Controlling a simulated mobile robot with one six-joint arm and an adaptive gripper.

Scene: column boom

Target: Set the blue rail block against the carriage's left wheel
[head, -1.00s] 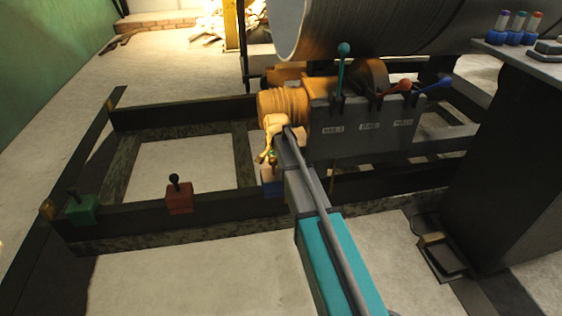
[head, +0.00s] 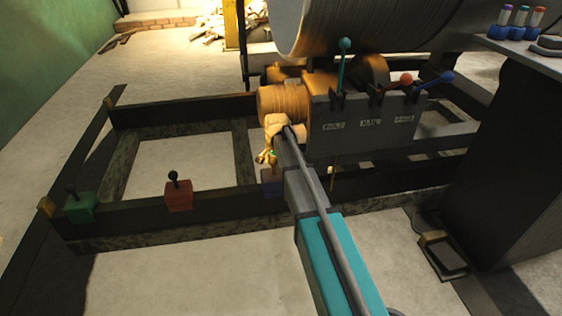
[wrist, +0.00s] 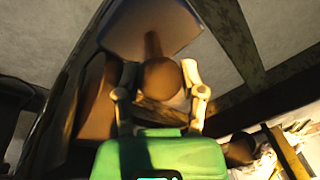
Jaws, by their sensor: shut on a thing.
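The blue rail block (head: 272,186) sits at the long near rail (head: 228,205), under my gripper (head: 267,158). In the wrist view the block (wrist: 140,25) fills the top centre, with its dark post and round knob (wrist: 160,78) pointing at the camera. The two fingers of my gripper (wrist: 162,90) are shut on the knob, one on each side. The grey carriage (head: 365,125) with an orange-lit drum stands just right of and behind the block. Its left wheel is not clearly visible; my arm hides that spot, so contact with the block cannot be told.
A red block (head: 178,195) and a green block (head: 80,207), each with a black knob, sit on the same rail to the left. A large grey cylinder (head: 390,25) hangs over the carriage. The floor inside the left frame is clear.

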